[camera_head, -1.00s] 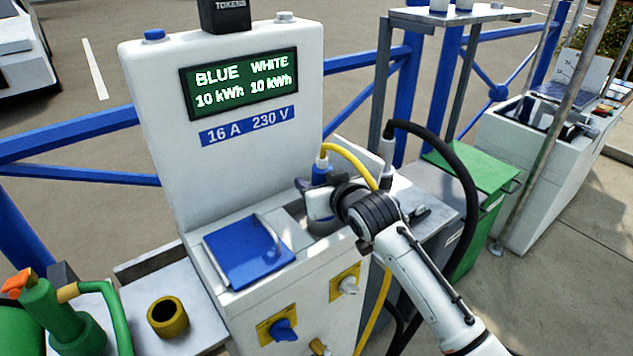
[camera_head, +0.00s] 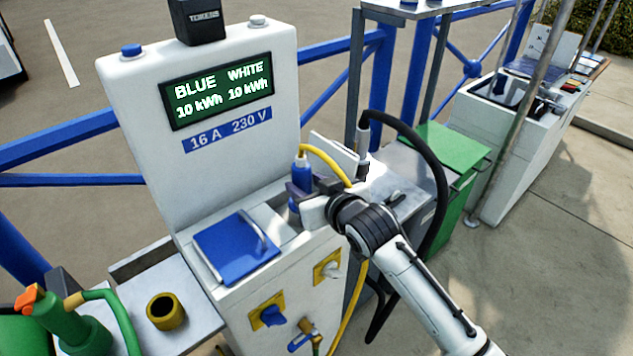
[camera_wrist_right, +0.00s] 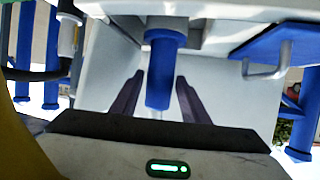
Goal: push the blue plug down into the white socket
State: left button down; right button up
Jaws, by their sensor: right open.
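The blue plug (camera_head: 302,174) stands about upright on the charging post, with a yellow cable from its top. In the right wrist view the plug (camera_wrist_right: 160,75) lies between my two dark fingers, with a gap on each side. My right gripper (camera_head: 301,188) is open around the plug at about mid-height. A raised white lid (camera_head: 338,150) stands behind the plug. The white socket's mouth is hidden by the gripper and plug, so I cannot tell how deep the plug sits. My left gripper is not in view.
A closed blue lid (camera_head: 236,247) with a handle lies left of the plug. The yellow cable (camera_head: 326,160) arches close over my right gripper. A black cable (camera_head: 430,165) loops behind my right arm. A blue knob (camera_head: 271,316) sits on the post's front.

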aim_at(306, 186)
jog(key=shift+p+v, duration=0.6)
jog(key=shift+v, duration=0.25)
jog(key=shift+s+d+r, duration=0.1)
jog(key=shift+s+r, duration=0.05)
jog(key=shift+s, duration=0.1)
jog(key=shift+v, duration=1.2)
